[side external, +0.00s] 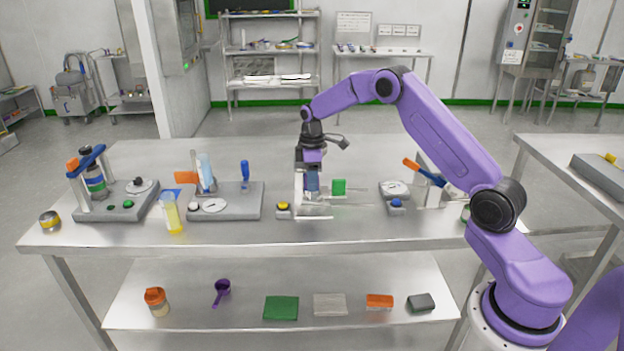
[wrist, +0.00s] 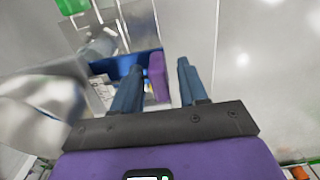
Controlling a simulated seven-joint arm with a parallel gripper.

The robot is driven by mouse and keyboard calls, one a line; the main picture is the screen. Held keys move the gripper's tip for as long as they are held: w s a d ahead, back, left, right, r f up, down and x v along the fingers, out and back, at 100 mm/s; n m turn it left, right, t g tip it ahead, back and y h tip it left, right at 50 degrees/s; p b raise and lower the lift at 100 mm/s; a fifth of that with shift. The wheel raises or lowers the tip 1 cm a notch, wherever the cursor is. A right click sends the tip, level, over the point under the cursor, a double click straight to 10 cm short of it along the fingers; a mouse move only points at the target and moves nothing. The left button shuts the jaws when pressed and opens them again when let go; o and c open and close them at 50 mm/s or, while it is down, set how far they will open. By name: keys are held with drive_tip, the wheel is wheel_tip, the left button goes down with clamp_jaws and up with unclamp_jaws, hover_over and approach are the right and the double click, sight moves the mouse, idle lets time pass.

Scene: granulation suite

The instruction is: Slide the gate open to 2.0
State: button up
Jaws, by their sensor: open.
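A fixture with a pale upright frame (side external: 299,196) and a green block (side external: 338,187) stands mid-table in the side view. A clear plate or rail runs right from its foot. I cannot make out a scale or which part is the gate. My gripper (side external: 312,192) points down at the fixture, just left of the green block. In the wrist view its two blue-grey fingers (wrist: 158,88) are apart. A purple upright piece (wrist: 157,76) shows between them, nearer the left finger, in front of a blue part (wrist: 128,65). Contact cannot be told. A green piece (wrist: 72,6) shows at top left.
A yellow button (side external: 283,206) sits left of the fixture. A grey-based station (side external: 235,203) with a dial and a yellow-filled tube (side external: 172,214) stand farther left. A round dial (side external: 395,188) and an orange-tipped lever (side external: 411,163) stand to the right. The table's front strip is mostly clear.

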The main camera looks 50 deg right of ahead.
drive_tip(key=shift+f, duration=0.15)
clamp_jaws()
drive_tip(key=shift+w+a, duration=1.05)
unclamp_jaws()
drive_tip(key=shift+w+a, duration=0.1)
wheel_tip(320, 180, up, 18)
drive_tip(key=shift+f, duration=0.2)
